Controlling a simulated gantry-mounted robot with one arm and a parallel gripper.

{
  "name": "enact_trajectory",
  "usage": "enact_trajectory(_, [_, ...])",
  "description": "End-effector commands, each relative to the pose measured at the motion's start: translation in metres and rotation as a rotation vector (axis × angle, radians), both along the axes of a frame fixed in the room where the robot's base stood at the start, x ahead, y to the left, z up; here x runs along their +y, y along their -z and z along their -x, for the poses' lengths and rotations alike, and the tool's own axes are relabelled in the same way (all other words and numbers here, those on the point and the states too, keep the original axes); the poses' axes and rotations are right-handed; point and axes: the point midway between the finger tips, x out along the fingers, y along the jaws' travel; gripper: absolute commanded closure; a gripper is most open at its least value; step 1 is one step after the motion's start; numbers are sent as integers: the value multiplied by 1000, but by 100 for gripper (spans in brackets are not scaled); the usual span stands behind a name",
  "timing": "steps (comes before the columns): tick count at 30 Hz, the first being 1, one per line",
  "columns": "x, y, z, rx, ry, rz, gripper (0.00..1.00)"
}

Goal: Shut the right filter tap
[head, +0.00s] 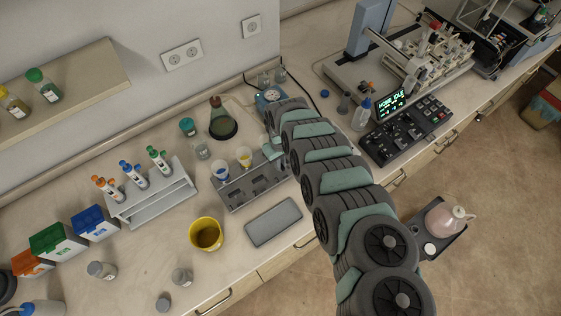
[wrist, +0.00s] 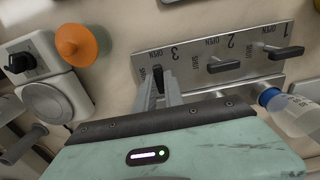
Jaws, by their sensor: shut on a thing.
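The filter stand (head: 238,196) is a grey metal rack on the bench in the head view, with funnel cups on it. In the wrist view its tap panel (wrist: 190,44) is marked 3, 2, 1 from left to right, with OPEN and SHUT labels. My gripper (wrist: 160,88) is at the tap by the 3, shut on its dark handle (wrist: 158,74); the fingers hide most of that handle. The middle tap (wrist: 224,64) and the tap by the 1 (wrist: 287,52) have dark handles lying roughly sideways, both free. In the head view my arm covers the stand's right end.
An orange cone-shaped thing (wrist: 76,45), a round grey plate device (wrist: 52,102) and a blue-capped bottle (wrist: 290,110) are near the gripper. In the head view, a grey tray (head: 273,222) and yellow beaker (head: 206,234) stand in front of the stand, and a flask (head: 222,120) behind it.

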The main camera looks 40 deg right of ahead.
Motion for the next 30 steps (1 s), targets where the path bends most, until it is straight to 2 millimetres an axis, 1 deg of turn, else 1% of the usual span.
enact_trajectory(8, [0,0,0,0,6,0,100])
enact_trajectory(14, [1,-2,0,2,58,0,100])
enact_trajectory(20, [0,-4,-2,-4,183,2,100])
enact_trajectory(30, [1,-1,-2,-1,496,1,100])
